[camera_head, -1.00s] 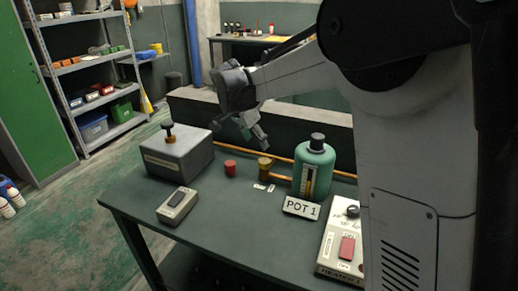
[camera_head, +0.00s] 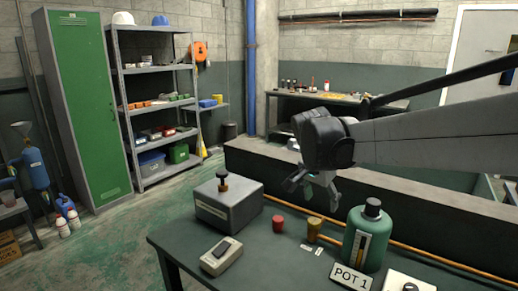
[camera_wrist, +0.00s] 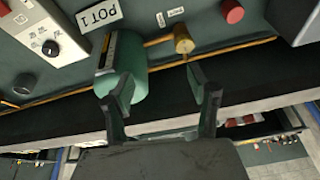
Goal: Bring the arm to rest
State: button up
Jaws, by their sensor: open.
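My gripper (camera_head: 311,191) hangs at the end of my arm above the far side of the dark work table (camera_head: 250,268). In the wrist view its two fingers (camera_wrist: 160,103) are spread apart with nothing between them. The green bottle marked POT 1 (camera_head: 367,238) stands upright on the table, right of the gripper in the head view. In the wrist view the bottle (camera_wrist: 124,68) appears behind the left finger. A brass-coloured fitting (camera_head: 314,229) and a red cap (camera_head: 278,224) stand near the bottle, below the gripper in the head view.
A grey box with a black knob (camera_head: 228,206) and a small switch box (camera_head: 221,256) stand on the table's left. A control box with a dial (camera_wrist: 38,33) stands beside the bottle. A low dark wall (camera_head: 260,177) runs behind. Open floor (camera_head: 130,245) lies left.

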jog(key=s+d+f+n+t+y, duration=0.1)
jog(key=s+n, duration=0.3)
jog(key=s, duration=0.9)
jog(key=s+d+f+n+t+y, duration=0.1)
jog(key=s+f+n+t, duration=0.2)
jog(key=s, duration=1)
jog(key=shift+s+n+y, duration=0.3)
jog(key=shift+s+n, duration=0.1)
jog(key=shift+n, duration=0.6)
jog(key=shift+c, duration=0.4)
